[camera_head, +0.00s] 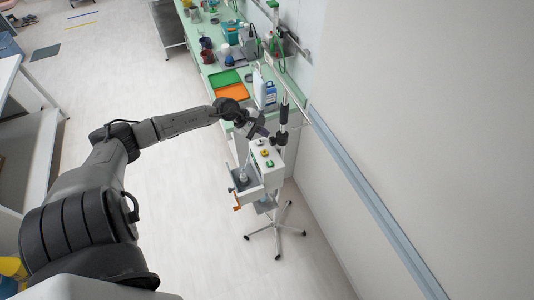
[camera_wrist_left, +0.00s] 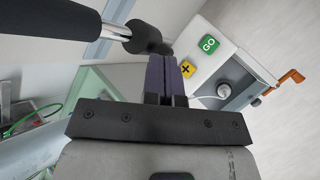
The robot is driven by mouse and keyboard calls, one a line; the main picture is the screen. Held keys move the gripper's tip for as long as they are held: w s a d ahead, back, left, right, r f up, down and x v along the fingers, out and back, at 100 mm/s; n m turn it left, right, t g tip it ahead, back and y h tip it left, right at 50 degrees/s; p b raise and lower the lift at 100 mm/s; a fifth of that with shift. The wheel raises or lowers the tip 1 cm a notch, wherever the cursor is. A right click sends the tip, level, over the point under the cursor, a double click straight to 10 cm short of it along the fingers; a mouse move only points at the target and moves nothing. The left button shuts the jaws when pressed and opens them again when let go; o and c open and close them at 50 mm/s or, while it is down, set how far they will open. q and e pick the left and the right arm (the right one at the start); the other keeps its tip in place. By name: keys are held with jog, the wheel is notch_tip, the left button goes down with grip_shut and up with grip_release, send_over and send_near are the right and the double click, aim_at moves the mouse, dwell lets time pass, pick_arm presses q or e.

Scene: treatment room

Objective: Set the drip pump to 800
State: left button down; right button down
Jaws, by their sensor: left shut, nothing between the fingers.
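The drip pump (camera_head: 272,178) is a white box on a wheeled pole stand, right of centre in the head view. Small green and yellow buttons show on its top. In the left wrist view, the pump (camera_wrist_left: 220,47) shows a green GO button (camera_wrist_left: 208,44) and a yellow plus button (camera_wrist_left: 187,68). My left gripper (camera_head: 263,134) is just above the top end of the pump. Its dark fingers (camera_wrist_left: 163,72) are together and empty, with the tips close beside the plus button; I cannot tell whether they touch. No number readout is legible. My right gripper is not in view.
The stand's black-and-chrome pole (camera_head: 283,115) rises close beside my left gripper. Behind is a green counter (camera_head: 207,68) with trays, bottles and cups. A wall rail (camera_head: 370,195) runs along the right. Open floor lies left of the stand.

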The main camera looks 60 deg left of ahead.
pick_arm(q)
jog(key=shift+f, duration=0.15)
dwell(0.3)
jog(key=b, duration=0.6)
send_over(264, 153)
notch_tip(264, 153, down, 8)
jog(key=shift+s+r, duration=0.1)
jog(key=shift+r, duration=0.05)
jog(key=shift+f+b, duration=0.3)
jog(key=shift+f, duration=0.15)
dwell(0.8)
jog(key=shift+f, duration=0.1)
dwell(0.5)
